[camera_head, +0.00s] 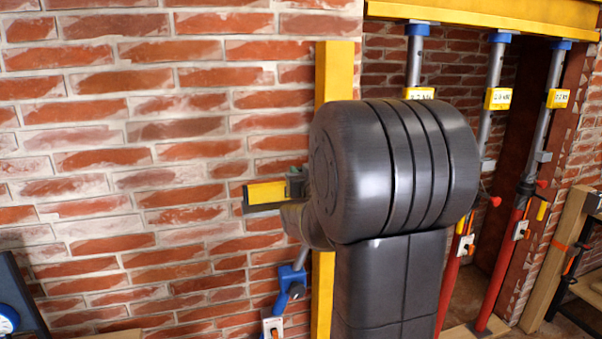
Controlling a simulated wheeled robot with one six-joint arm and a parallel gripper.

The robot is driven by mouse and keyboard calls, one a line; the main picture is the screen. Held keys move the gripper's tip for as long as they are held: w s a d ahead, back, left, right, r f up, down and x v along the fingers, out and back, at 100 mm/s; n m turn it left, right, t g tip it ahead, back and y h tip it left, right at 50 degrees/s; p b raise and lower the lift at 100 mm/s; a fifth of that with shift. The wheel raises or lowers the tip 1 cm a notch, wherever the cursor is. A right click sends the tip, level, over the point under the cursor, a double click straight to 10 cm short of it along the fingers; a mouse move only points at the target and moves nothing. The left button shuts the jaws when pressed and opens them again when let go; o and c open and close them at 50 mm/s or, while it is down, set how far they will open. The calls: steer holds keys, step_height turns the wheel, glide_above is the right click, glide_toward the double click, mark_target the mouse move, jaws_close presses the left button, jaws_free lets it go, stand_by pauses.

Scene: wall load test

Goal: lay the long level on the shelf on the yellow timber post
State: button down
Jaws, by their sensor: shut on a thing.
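The yellow timber post (334,75) stands upright against the brick wall. My own dark arm hides its middle part. The left end of the yellow long level (265,192) sticks out to the left of the post, roughly horizontal, with a dark strip along its lower edge. I cannot tell whether that strip is part of the level or a shelf under it. A small dark part of my gripper (296,181) shows at the level, and it is shut on the level. The rest of the gripper, the level and any shelf on the post are hidden behind my arm.
A yellow beam (490,14) spans the top right, carried by several grey props with yellow labels and red lower tubes. A blue-handled tool (289,284) is low beside the post. A timber frame (556,255) stands at right. The left wall is clear.

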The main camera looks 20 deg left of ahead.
steer(key=shift+f+b, duration=0.4)
steer(key=c, duration=1.2)
jaws_free()
steer(key=shift+o, duration=0.2)
steer(key=b+v, duration=0.3)
steer(key=v, duration=1)
steer(key=shift+s+d+b, duration=0.3)
steer(key=p+x, duration=0.4)
steer(key=x, duration=1)
steer(key=shift+s, duration=0.1)
